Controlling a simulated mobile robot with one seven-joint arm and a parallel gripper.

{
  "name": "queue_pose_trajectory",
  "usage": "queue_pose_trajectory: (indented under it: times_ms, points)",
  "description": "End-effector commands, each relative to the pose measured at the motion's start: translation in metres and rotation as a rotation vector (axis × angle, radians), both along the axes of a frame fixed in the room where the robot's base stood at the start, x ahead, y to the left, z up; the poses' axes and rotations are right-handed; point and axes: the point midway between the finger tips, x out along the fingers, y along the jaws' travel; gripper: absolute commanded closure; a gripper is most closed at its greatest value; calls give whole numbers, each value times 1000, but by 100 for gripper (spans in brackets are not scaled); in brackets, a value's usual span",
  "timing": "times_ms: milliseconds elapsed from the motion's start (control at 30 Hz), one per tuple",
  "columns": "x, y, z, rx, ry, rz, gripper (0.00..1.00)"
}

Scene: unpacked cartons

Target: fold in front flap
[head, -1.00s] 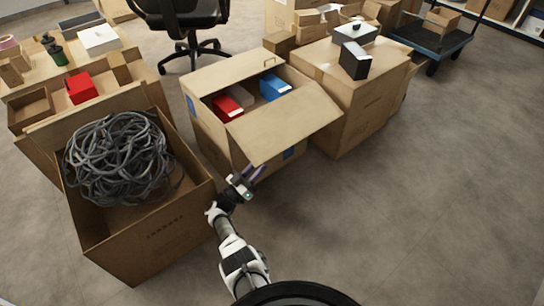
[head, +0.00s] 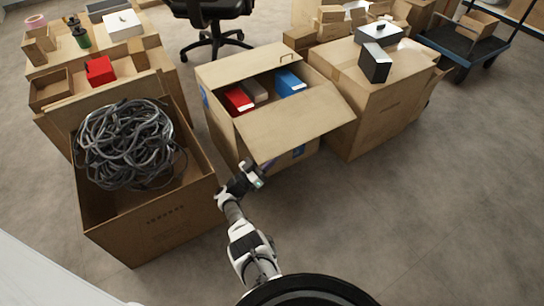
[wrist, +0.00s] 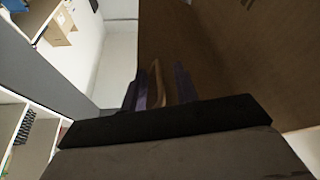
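The open carton (head: 222,132) stands in the middle of the head view. Its front flap (head: 292,122) slopes outward and down toward me. Red, grey and blue boxes lie inside the carton. My gripper (head: 266,164) is at the flap's lower left edge, low in front of the carton, with its fingers partly hidden by the flap. In the wrist view, the purple fingers (wrist: 160,88) stand apart, with a narrow tan strip between them. A large brown cardboard panel (wrist: 225,55) rises close at their right. I cannot tell whether the fingers touch it.
A carton of coiled grey cable (head: 150,225) stands close at the left of my arm. A closed carton (head: 375,115) with a black-and-white box on top stands right of the open one. An office chair (head: 212,12) and a blue cart (head: 462,45) are behind. Floor at the right is clear.

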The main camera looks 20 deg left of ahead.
Motion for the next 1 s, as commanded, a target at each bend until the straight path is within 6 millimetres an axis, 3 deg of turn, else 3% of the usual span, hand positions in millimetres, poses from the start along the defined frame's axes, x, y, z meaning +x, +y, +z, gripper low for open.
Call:
queue_pose_trajectory:
  times_ms: [133, 400, 767, 1000]
  points:
    - [0, 0, 0, 0, 0, 0, 70]
    - [0, 0, 0, 0, 0, 0, 100]
    - [0, 0, 1, -3, 2, 1, 100]
    - [-4, -5, 14, -44, 35, -1, 100]
